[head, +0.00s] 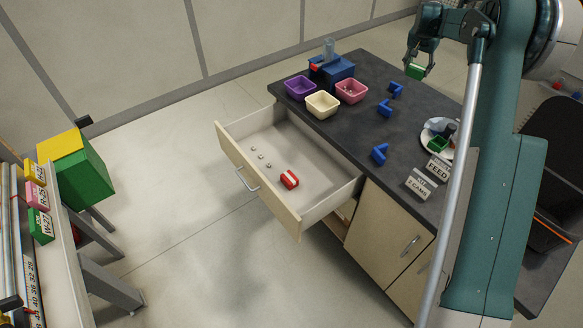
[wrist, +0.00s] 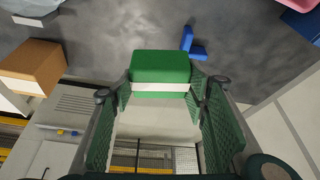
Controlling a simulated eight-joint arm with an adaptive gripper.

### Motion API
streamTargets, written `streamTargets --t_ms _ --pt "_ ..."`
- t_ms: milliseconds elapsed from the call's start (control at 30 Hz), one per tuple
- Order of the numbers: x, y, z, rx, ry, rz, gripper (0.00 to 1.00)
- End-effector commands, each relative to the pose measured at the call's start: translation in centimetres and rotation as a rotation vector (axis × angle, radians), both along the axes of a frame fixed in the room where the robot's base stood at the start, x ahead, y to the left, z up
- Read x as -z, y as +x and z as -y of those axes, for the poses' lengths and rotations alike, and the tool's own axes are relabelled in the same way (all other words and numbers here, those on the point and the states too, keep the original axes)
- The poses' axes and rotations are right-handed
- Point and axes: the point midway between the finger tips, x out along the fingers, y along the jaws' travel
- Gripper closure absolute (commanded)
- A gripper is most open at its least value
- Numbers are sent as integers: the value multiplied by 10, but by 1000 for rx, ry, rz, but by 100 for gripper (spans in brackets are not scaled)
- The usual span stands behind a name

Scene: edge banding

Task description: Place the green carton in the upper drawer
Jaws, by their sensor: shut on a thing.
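My gripper (head: 418,68) is at the upper right in the head view, raised above the far right side of the dark worktop. It is shut on the green carton (head: 415,72), a small green box with a white band. In the wrist view the carton (wrist: 160,68) sits between the two green finger pads of my gripper (wrist: 157,95). The upper drawer (head: 318,170) is pulled open at the front of the cabinet. Inside it lie a red box with a white band (head: 289,180) and several small metal pieces near its left side.
On the worktop (head: 350,130) stand purple (head: 300,88), cream (head: 322,104) and pink (head: 351,90) bins, a blue fixture (head: 333,71) and several blue brackets (head: 380,153). A plate (head: 428,127) and two label blocks (head: 420,184) are at the right. Much of the drawer floor is bare.

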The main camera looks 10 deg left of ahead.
Motion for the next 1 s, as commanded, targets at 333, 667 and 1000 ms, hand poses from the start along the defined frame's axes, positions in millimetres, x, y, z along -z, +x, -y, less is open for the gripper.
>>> streamTargets --t_ms 333,667,1000 --pt "-9 -45 -87 -203 1 -1 67" --pt "-15 -98 -164 -402 1 1 67" --pt "-17 -165 -239 -611 1 0 67"
